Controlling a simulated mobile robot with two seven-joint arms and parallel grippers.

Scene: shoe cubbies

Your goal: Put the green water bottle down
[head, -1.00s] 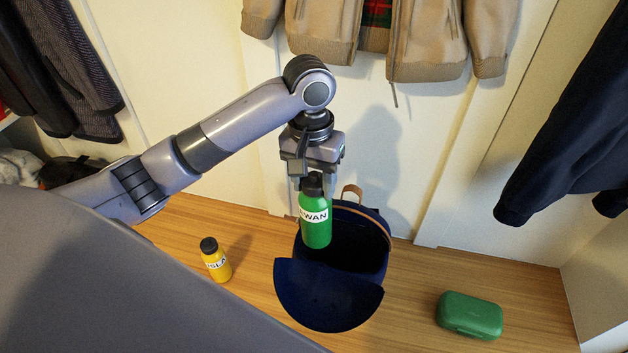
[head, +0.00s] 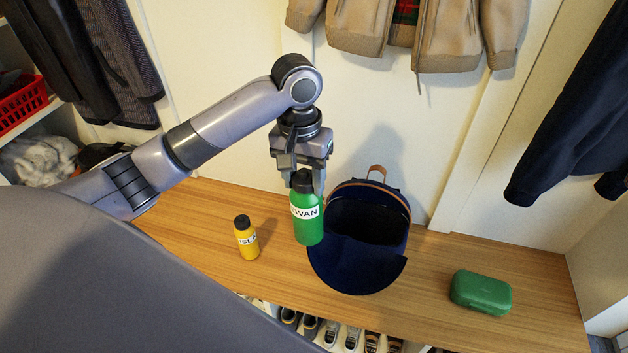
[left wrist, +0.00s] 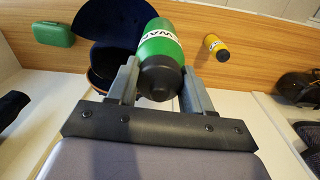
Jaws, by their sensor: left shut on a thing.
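The green water bottle (head: 307,222) has a black cap and a white label reading "WAN" in part. My left gripper (head: 305,180) is shut on it near the cap and holds it upright in the head view, in front of the left side of the backpack. In the left wrist view the green bottle (left wrist: 160,48) sits between the two fingers of the left gripper (left wrist: 158,82), cap toward the camera. The open dark blue backpack (head: 370,262) stands on the wooden bench (head: 420,300), flap hanging forward. My right gripper is not in view.
A yellow bottle (head: 247,240) stands on the bench to the left. A green case (head: 481,292) lies to the right. Shoes (head: 350,337) sit in cubbies below the bench front. Jackets (head: 400,35) hang above. Bare bench shows between backpack and case.

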